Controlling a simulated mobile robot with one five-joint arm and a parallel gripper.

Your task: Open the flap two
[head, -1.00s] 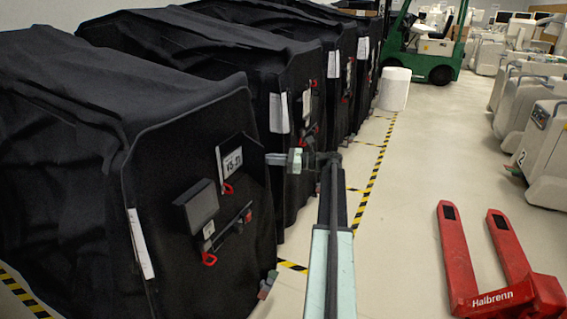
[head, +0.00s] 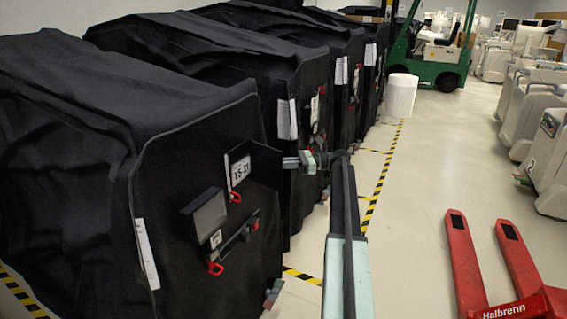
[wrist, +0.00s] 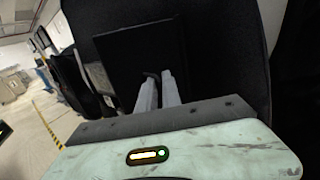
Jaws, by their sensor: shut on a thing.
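The nearest black covered cart (head: 210,130) fills the left of the head view. On its front face, a black flap (head: 266,160) stands out to the right of a white number label (head: 240,170). My gripper (head: 286,162) is shut on the free edge of this flap. In the wrist view, the flap is a dark square panel (wrist: 140,55), and the light fingertips of my gripper (wrist: 158,78) meet at its lower edge. A red loop hangs below the label. A second dark square panel (head: 207,213) sits lower on the same face.
More covered carts (head: 290,80) stand in a row behind. A white cylinder (head: 400,95) and a green forklift (head: 435,55) are farther back. A red pallet jack (head: 467,265) lies at the right. The floor between is clear, with yellow-black tape lines.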

